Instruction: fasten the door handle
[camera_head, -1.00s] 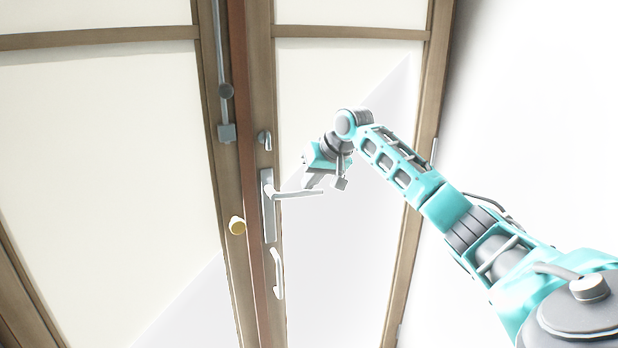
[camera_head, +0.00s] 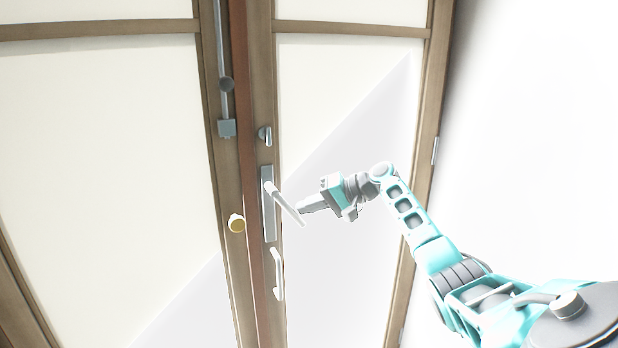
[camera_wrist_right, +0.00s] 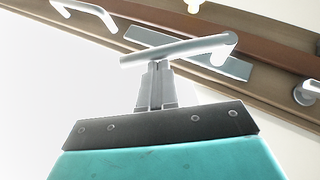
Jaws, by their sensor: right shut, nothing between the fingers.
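The lever door handle (camera_head: 287,205) sits on a tall grey plate (camera_head: 268,225) on the right door's wooden edge. In the head view the lever slopes down to the right. It also shows in the right wrist view (camera_wrist_right: 185,48), across the fingertips. My right gripper (camera_head: 301,209) is at the lever's free end, its fingers pointing left at it. In the right wrist view the fingers (camera_wrist_right: 157,68) are together with nothing between them, and their tips meet or nearly meet the lever. Whether they touch I cannot tell. My left gripper is not in view.
A small turn knob (camera_head: 265,135) is above the handle plate and a white pull handle (camera_head: 278,275) below it. The left door has a round yellow knob (camera_head: 237,223) and a vertical rod bolt (camera_head: 226,128). Free space lies right of the handle.

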